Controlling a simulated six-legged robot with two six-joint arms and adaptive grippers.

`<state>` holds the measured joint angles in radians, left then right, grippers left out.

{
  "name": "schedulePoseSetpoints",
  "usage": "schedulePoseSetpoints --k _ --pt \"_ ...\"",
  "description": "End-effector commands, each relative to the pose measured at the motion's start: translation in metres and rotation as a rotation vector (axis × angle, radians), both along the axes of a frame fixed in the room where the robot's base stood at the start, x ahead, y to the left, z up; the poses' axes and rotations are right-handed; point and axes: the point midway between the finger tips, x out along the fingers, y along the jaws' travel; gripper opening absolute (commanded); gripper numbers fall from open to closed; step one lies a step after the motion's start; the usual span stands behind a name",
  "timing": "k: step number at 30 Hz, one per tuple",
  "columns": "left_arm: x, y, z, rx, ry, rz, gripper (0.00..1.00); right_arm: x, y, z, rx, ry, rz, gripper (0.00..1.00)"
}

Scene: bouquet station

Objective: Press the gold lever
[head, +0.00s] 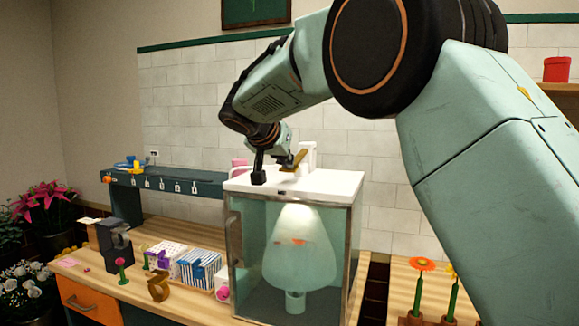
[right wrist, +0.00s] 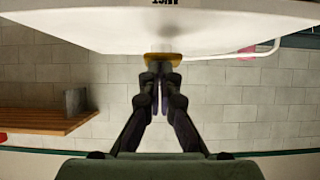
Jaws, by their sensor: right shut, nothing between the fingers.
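The gold lever (head: 299,157) sits at the white fixture on top of the white-topped glass cabinet (head: 335,183). In the right wrist view, the gold lever (right wrist: 163,57) shows just beyond my fingertips, below the upside-down white top. My right gripper (right wrist: 160,76) is shut and empty, its fingertips lined up with the lever and overlapping its edge in the picture. I cannot tell whether they touch. In the head view, my right gripper (head: 287,160) reaches over the cabinet top beside the lever, its fingers mostly hidden. My left gripper is out of view.
A lit pale cone-shaped form (head: 300,250) stands inside the cabinet. Left of it, the wooden counter holds striped boxes (head: 198,266), a gold ring-like holder (head: 158,288) and a dark stand (head: 113,241). Potted flowers (head: 420,267) stand at right. A tiled wall is behind.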

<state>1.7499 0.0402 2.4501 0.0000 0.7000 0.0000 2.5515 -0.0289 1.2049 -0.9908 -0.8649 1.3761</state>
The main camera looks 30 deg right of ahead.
Motion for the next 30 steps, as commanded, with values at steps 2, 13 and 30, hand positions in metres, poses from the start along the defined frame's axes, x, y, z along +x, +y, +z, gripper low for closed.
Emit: schedulePoseSetpoints --k 2,13,30 --pt "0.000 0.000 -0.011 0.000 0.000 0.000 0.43 0.001 -0.001 -0.010 0.001 0.002 -0.002 0.00" --pt "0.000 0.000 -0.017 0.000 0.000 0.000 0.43 0.004 -0.001 -0.015 0.002 0.006 -0.001 0.00" --pt "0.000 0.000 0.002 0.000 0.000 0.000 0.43 -0.001 0.001 0.023 0.002 -0.001 0.006 0.00"
